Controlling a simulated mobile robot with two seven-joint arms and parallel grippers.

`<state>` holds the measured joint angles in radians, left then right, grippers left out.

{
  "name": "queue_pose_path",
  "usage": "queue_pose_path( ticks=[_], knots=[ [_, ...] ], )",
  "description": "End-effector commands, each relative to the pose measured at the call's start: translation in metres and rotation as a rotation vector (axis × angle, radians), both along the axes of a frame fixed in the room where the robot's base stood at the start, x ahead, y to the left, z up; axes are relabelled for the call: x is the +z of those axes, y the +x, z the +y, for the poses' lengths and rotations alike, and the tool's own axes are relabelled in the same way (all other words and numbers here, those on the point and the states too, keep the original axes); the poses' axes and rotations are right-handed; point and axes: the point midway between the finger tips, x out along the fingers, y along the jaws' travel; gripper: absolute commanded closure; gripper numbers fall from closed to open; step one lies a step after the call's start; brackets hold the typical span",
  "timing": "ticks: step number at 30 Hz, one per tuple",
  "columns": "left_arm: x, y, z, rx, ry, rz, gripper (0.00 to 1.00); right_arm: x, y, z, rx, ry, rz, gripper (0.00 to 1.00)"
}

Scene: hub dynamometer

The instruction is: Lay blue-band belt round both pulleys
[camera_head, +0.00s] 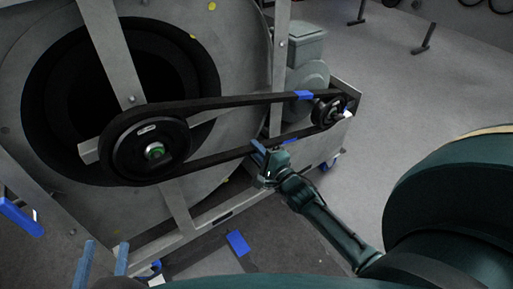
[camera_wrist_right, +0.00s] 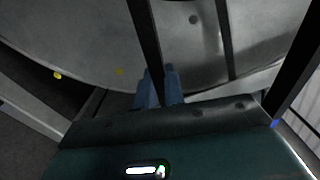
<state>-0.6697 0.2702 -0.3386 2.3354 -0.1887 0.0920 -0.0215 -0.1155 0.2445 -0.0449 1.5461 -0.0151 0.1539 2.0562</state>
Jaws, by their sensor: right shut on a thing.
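The black belt (camera_head: 240,100) runs between the large pulley (camera_head: 150,155) at the left and the small pulley (camera_head: 325,111) at the right. Its blue band (camera_head: 304,95) shows on the upper run near the small pulley. The belt appears to pass round both pulleys; how it sits at the small one is hard to tell. My right gripper (camera_head: 264,156) is shut on the lower run, left of the small pulley. The right wrist view shows the dark belt (camera_wrist_right: 146,40) between its blue fingers (camera_wrist_right: 158,86). My left gripper (camera_head: 104,262) is open and empty at the lower left.
A large grey drum (camera_head: 235,45) stands behind the pulleys, with a metal upright (camera_head: 108,45) crossing it. A grey-green motor (camera_head: 307,70) stands behind the small pulley. A blue piece (camera_head: 238,243) lies low in front of the frame. Open floor (camera_head: 400,80) extends to the right.

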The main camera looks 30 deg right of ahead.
Motion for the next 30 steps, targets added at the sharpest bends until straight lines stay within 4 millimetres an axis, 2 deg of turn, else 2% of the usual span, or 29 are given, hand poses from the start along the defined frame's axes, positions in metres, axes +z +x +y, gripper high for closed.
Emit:
queue_pose_path(
  ticks=[7, 8, 16, 21, 27, 30],
  knots=[
    [0.0023, -0.0005, 0.0002, -0.003, 0.002, -0.004, 0.64, 0.0009, -0.0001, 0.0003, 0.001, 0.0, -0.004, 1.0],
    [0.0022, -0.0006, 0.0001, -0.004, 0.003, -0.005, 0.64, 0.0009, 0.0, 0.0003, 0.001, 0.0, -0.004, 0.87],
    [0.0017, -0.0012, 0.0002, -0.008, 0.008, -0.005, 0.64, 0.0003, -0.0002, 0.0002, 0.001, 0.0, -0.002, 0.65],
    [0.0017, -0.0012, 0.0002, -0.008, 0.008, -0.005, 0.64, -0.0001, -0.0003, 0.0002, 0.001, 0.0, -0.002, 0.64],
    [0.0015, -0.0012, 0.0001, -0.008, 0.007, -0.005, 0.64, -0.0011, -0.0006, 0.0002, 0.0, 0.001, 0.001, 0.48],
    [0.0015, -0.0012, 0.0001, -0.007, 0.007, -0.005, 0.64, -0.0008, -0.0005, 0.0002, 0.0, 0.0, 0.0, 0.46]
  ],
)
